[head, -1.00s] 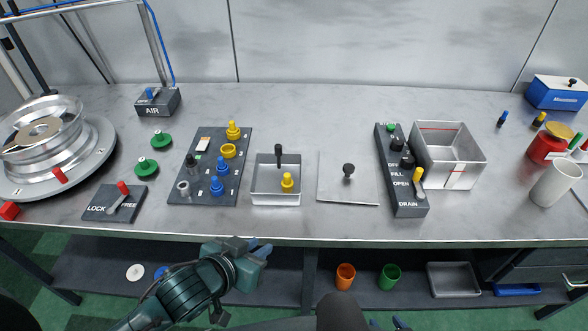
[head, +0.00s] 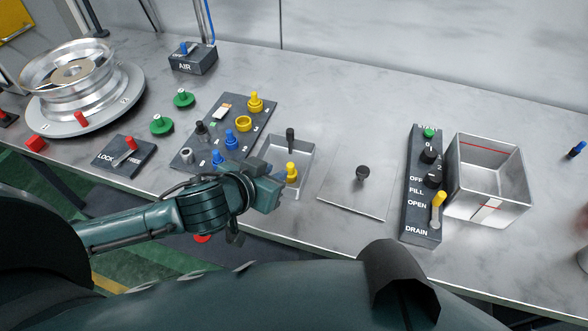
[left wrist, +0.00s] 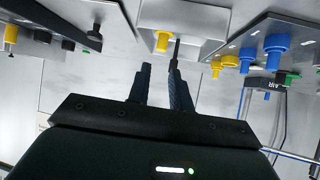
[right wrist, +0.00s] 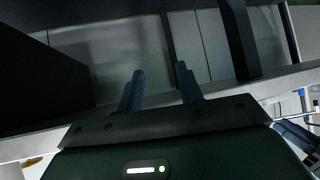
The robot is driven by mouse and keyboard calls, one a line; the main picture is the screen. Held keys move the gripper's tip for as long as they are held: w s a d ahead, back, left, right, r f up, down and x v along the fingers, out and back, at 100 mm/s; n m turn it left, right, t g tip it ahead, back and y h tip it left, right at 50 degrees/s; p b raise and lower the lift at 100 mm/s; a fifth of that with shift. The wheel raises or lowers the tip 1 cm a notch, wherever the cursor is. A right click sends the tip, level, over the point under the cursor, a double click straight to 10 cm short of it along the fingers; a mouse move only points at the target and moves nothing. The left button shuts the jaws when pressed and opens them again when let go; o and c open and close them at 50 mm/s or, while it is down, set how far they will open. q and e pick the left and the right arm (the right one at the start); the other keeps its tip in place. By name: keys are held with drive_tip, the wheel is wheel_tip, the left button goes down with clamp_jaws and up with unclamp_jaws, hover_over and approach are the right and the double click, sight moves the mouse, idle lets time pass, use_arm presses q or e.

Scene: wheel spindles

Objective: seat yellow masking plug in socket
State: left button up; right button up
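A yellow masking plug (head: 291,172) stands in the shallow metal tray (head: 309,178), beside a black-topped pin (head: 290,140). My left gripper (head: 274,188) is at the tray's front-left edge, close to the plug. In the left wrist view its fingers (left wrist: 160,66) are apart and empty, and the yellow plug (left wrist: 162,40) shows beyond the tips, in line with the gap. The dark panel (head: 190,142) left of the tray carries another yellow plug (head: 255,101), a yellow ring (head: 243,126) and blue plugs (head: 231,138). My right gripper (right wrist: 160,72) is open and empty.
A plate with a black knob (head: 362,173) lies right of the tray, then the drain control box (head: 418,215) and an open metal bin (head: 511,203). The lock switch (head: 124,155) and wheel (head: 84,77) are left. The right wrist view shows dark shelving.

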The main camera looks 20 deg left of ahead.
sight(290, 165)
use_arm(q)
drive_tip(key=p+x, duration=0.1)
drive_tip(key=x, duration=1)
drive_tip(key=shift+a+f, duration=0.1)
drive_tip(key=shift+f, duration=0.2)
clamp_jaws()
